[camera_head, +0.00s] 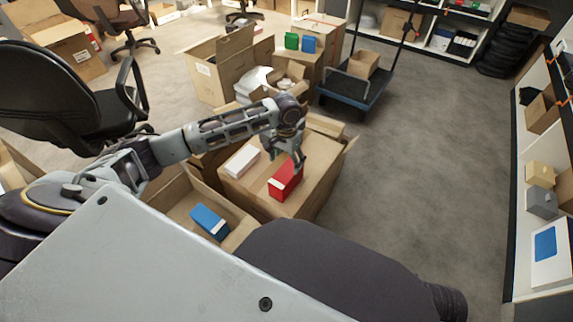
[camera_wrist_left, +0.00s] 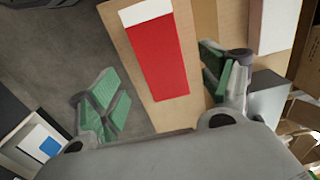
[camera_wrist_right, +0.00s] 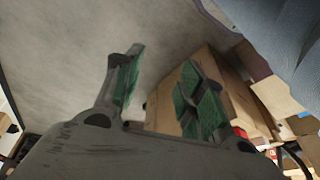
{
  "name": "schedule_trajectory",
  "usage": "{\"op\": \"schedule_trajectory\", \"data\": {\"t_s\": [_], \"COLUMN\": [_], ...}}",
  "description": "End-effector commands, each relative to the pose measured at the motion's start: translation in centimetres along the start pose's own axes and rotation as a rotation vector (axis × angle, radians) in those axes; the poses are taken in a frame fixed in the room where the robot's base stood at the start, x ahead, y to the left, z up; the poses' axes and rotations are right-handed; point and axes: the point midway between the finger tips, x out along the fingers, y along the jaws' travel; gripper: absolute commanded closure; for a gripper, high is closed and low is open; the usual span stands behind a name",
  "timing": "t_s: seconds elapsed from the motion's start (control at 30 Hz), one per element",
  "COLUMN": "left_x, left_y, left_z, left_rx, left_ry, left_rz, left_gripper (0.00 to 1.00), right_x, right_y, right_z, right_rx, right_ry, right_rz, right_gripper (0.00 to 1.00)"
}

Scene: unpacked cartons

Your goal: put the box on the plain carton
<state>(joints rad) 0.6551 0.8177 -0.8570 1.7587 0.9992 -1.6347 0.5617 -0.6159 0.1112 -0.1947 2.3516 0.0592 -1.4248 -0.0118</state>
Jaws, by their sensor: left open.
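A red box (camera_head: 286,180) with a white end lies on top of a closed brown carton (camera_head: 247,191), beside a white box (camera_head: 242,161). My left gripper (camera_head: 298,161) is just above the red box, open. In the left wrist view the red box (camera_wrist_left: 157,60) shows between and beyond the spread fingers of the left gripper (camera_wrist_left: 165,88), with no grip on it. My right gripper (camera_wrist_right: 163,65) shows in the right wrist view, fingers apart and empty, with a brown carton (camera_wrist_right: 235,95) beyond. Which carton is the plain one I cannot tell for sure.
A blue box (camera_head: 209,222) lies in an open carton (camera_head: 172,192) at the front left. Behind stand an open carton (camera_head: 205,78), a carton with small green and blue boxes (camera_head: 308,62), and a trolley (camera_head: 352,88). An office chair (camera_head: 75,115) is left. Right floor is clear.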

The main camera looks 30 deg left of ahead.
Motion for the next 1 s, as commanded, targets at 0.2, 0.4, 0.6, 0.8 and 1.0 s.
{"op": "schedule_trajectory", "data": {"t_s": [0.2, 0.4, 0.6, 0.8, 1.0], "left_x": [-2.9, -4.0, -4.1, -4.0, -4.0], "left_y": [0.0, 0.0, 0.0, 0.0, 0.1], "left_z": [-0.1, 0.0, 0.0, 0.0, 0.0], "left_rx": [0.0, -0.001, -0.001, -0.001, 0.002], "left_ry": [0.001, 0.001, 0.0, 0.0, 0.001], "left_rz": [0.0, 0.001, 0.0, 0.0, 0.001], "left_gripper": [0.21, 0.21, 0.21, 0.21, 0.21], "right_x": [1.1, 1.6, 1.8, 1.8, 1.8], "right_y": [0.3, 0.5, 0.5, 0.5, 0.5], "right_z": [0.3, 0.6, 0.6, 0.6, 0.6], "right_rx": [0.003, 0.004, 0.004, 0.005, 0.005], "right_ry": [-0.023, -0.033, -0.035, -0.035, -0.035], "right_rz": [0.006, 0.009, 0.01, 0.01, 0.01], "right_gripper": [0.6, 0.6, 0.6, 0.6, 0.6]}}
